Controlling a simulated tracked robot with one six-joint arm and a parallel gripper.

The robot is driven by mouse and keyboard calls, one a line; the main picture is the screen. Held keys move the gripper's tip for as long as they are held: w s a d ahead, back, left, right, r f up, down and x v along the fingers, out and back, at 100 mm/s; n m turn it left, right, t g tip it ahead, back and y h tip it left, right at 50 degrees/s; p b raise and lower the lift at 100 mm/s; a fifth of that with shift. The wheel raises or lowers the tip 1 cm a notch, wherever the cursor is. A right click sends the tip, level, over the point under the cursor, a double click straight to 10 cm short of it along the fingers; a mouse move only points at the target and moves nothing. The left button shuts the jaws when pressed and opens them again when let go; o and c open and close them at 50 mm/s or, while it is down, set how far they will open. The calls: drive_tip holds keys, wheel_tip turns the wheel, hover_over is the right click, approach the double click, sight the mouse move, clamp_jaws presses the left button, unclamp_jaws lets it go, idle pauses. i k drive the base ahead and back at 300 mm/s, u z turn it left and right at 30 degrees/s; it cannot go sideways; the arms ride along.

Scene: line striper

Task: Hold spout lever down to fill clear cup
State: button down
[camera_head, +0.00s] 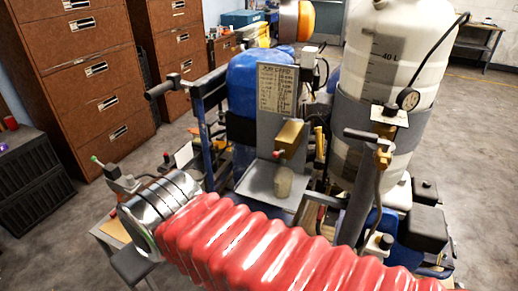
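A gold spout block (290,136) is mounted on the grey upright panel of the line striper in the camera_head view. A small lever with a red tip (278,154) sticks out at its lower left. A pale, see-through cup (283,182) stands upright on the grey metal tray (259,184) below the spout. I cannot tell how full it is. My arm's red ribbed sleeve crosses the foreground and ends in silver rings at the left, apart from the lever and cup. I cannot make out my gripper's fingers.
A white tank (397,62) marked 40 L stands right of the spout, with a brass valve (384,152) and hose in front. A blue vessel (256,80) is behind the panel. A handlebar (163,88) juts left. Brown cabinets (82,85) stand at the left; floor at right is open.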

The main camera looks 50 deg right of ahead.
sight(275, 154)
drive_tip(key=z, duration=1.85)
